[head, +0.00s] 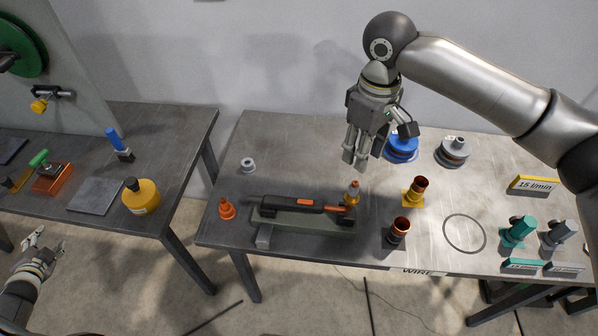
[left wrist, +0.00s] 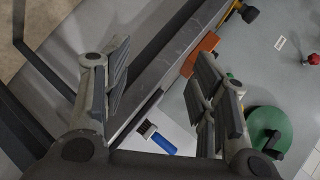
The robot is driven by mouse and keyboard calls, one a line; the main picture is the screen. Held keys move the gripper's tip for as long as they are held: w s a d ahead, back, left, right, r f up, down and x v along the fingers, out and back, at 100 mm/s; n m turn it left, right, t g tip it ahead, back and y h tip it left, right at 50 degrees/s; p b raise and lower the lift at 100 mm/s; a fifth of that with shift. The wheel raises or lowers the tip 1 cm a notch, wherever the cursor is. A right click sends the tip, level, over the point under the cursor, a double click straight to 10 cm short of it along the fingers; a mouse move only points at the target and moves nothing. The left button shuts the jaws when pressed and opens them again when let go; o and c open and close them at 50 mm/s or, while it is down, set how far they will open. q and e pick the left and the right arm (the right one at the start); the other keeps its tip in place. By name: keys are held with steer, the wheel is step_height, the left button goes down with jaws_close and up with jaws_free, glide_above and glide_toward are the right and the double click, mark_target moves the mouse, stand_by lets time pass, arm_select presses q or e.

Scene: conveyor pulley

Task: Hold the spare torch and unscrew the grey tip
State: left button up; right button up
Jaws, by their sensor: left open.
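A long black torch with orange marks (head: 295,203) lies in a dark cradle (head: 300,220) near the front left of the middle table. A small upright brassy piece with an orange top (head: 352,192) is at its right end; I cannot tell whether it is joined to the torch. A small grey ring-shaped piece (head: 248,165) stands apart, behind the torch on the left. My right gripper (head: 354,165) points down just above the brassy piece and seems apart from it. My left gripper (head: 36,238) is open and empty at far left; its spread fingers show in the left wrist view (left wrist: 160,88).
An orange cone-shaped piece (head: 226,210) stands left of the torch. Copper-topped pieces on a yellow base (head: 413,198) and a dark base (head: 395,236) stand right of it. Blue (head: 402,148) and grey (head: 453,150) spools are behind. A gap separates the left bench (head: 185,125).

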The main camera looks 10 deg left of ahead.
arm_select(q)
steer(key=w+a+r+m+t, duration=0.2)
steer(key=w+r, duration=0.1)
steer(key=r, duration=0.5)
steer(key=w+a+r+m+t, duration=0.1)
steer(key=w+a+r, duration=0.2)
steer(key=r, duration=0.5)
steer(key=w+a+r+m+t, duration=0.2)
steer(key=r, duration=0.6)
steer(key=w+d+r+m+t+h, duration=0.3)
steer(key=w+d+r+m+h, duration=0.25)
steer(key=r, duration=0.55)
steer(key=w+d+f+m+g+h, duration=0.1)
steer(key=w+d+f+m+h, duration=0.2)
steer(key=d, duration=0.4)
steer(key=w+d+f+m+h, duration=0.25)
steer(key=w+d, duration=0.25)
steer(key=d, duration=0.3)
steer(key=w+d+f+m+g+h, duration=0.1)
steer(key=w+d+f+m+h, duration=0.1)
steer(key=w+d+m, duration=0.35)
steer(key=m+g+y, duration=0.5)
steer(key=m+g, duration=1.1)
steer(key=m, duration=1)
glide_toward(299, 202)
steer(key=shift+n, duration=0.25)
steer(key=f, duration=0.9)
steer(key=shift+d+f, duration=0.2)
steer(key=shift+f, duration=0.05)
